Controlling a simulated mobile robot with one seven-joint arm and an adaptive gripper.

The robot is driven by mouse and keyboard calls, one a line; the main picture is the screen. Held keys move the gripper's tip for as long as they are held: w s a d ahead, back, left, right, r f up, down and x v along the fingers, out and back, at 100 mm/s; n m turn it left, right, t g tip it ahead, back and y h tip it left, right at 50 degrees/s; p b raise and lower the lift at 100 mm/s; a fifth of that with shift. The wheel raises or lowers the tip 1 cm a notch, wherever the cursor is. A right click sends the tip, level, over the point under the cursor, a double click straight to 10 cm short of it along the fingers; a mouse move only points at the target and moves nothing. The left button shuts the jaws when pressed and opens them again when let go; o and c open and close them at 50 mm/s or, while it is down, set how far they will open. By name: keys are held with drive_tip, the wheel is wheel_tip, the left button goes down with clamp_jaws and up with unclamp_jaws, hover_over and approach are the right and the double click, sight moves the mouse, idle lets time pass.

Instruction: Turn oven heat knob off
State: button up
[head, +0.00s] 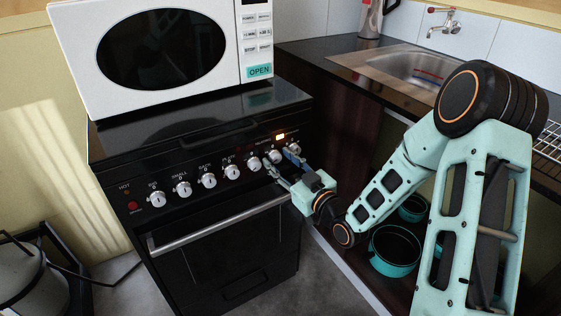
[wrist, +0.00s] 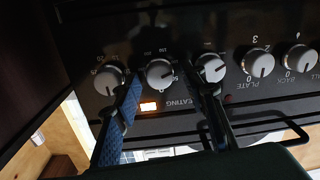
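The black oven (head: 225,245) has a row of several white knobs on its front panel. The heat knob (head: 274,156), second from the right in the head view, also shows in the wrist view (wrist: 160,73), with temperature numbers around it. The orange heating light (head: 280,136) is lit; in the wrist view the light (wrist: 148,106) sits beside the "HEATING" label. My gripper (head: 279,161) is open in front of the panel. In the wrist view its fingers (wrist: 162,92) stand on either side of the heat knob, with gaps visible; contact depth is unclear.
Neighbouring knobs (wrist: 107,82) and (wrist: 210,67) sit close beside my fingers. The oven door handle (head: 220,222) runs below the panel. A white microwave (head: 160,50) stands on top. A counter with a sink (head: 395,65) is to the right, with teal pots (head: 395,265) below it.

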clamp_jaws()
drive_tip(key=shift+m, duration=0.3)
drive_tip(key=m, duration=0.4)
drive_tip(key=shift+d+m, duration=0.15)
drive_tip(key=shift+m, duration=0.15)
drive_tip(key=m+p, duration=0.1)
drive_tip(key=m, duration=0.3)
drive_tip(key=shift+m, duration=0.4)
drive_tip(key=m+p, duration=0.2)
drive_tip(key=m, duration=0.4)
drive_tip(key=shift+f+t, duration=0.1)
drive_tip(key=shift+t, duration=0.2)
drive_tip(key=m+p, duration=0.1)
drive_tip(key=m, duration=0.5)
drive_tip(key=shift+f+h, duration=0.1)
drive_tip(key=shift+h, duration=0.2)
drive_tip(key=shift+m, duration=0.4)
